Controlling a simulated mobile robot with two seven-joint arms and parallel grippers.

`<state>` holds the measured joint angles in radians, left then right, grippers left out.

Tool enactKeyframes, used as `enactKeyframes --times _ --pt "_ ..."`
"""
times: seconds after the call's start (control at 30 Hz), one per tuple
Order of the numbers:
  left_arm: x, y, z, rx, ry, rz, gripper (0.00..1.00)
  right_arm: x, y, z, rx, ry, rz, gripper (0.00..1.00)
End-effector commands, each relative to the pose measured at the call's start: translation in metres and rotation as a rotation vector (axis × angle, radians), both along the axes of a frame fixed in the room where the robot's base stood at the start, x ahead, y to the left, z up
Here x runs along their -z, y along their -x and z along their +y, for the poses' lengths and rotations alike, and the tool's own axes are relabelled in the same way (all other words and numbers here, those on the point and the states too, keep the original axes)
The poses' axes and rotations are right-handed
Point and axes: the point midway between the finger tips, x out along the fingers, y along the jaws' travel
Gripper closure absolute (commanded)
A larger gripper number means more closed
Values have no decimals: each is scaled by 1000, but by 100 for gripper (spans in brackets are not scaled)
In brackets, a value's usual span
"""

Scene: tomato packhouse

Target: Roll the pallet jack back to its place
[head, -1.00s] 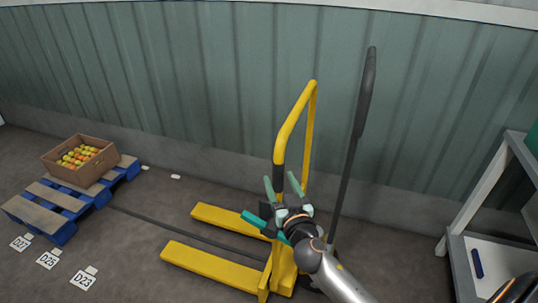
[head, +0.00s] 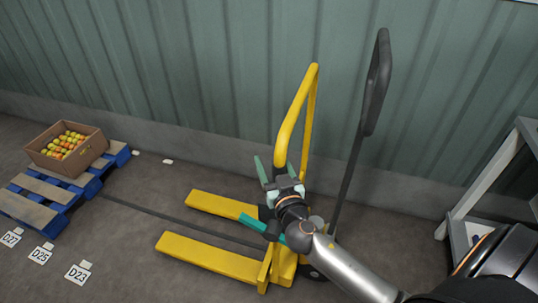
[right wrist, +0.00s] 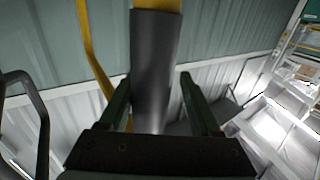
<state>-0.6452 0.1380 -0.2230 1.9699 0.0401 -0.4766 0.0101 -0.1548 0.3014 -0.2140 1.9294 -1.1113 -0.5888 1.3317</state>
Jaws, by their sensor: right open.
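The yellow pallet jack (head: 211,257) stands on the floor in the middle of the head view, its two forks pointing left. Its yellow upright loop (head: 293,118) has a black grip sleeve (head: 281,150) on the near side. My right gripper (head: 276,164) is at this sleeve, open. In the right wrist view the black sleeve (right wrist: 153,75) stands between the two open fingers, with gaps on both sides. A dark loop handle on a pole (head: 378,85) rises behind the jack; I cannot tell whether it is joined to it. My left gripper is not in view.
Blue-and-wood pallets (head: 70,192) stand at the left, with a cardboard box (head: 92,154) of tomatoes on top. Floor tags D27, D25 and D23 (head: 78,274) lie in front. A corrugated wall (head: 200,70) runs behind. A grey-framed stand (head: 487,180) is at the right.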

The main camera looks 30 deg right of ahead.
Motion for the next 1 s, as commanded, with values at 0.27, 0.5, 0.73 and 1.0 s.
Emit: enactKeyframes --times 0.27,0.5,0.73,1.0 --pt "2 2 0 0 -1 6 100 0 1 0 1 1 0 36" --pt "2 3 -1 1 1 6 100 0 1 0 0 1 0 57" --pt "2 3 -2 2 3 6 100 0 0 2 -4 0 0 83" --pt "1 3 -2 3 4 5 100 1 1 4 -10 -2 1 100"
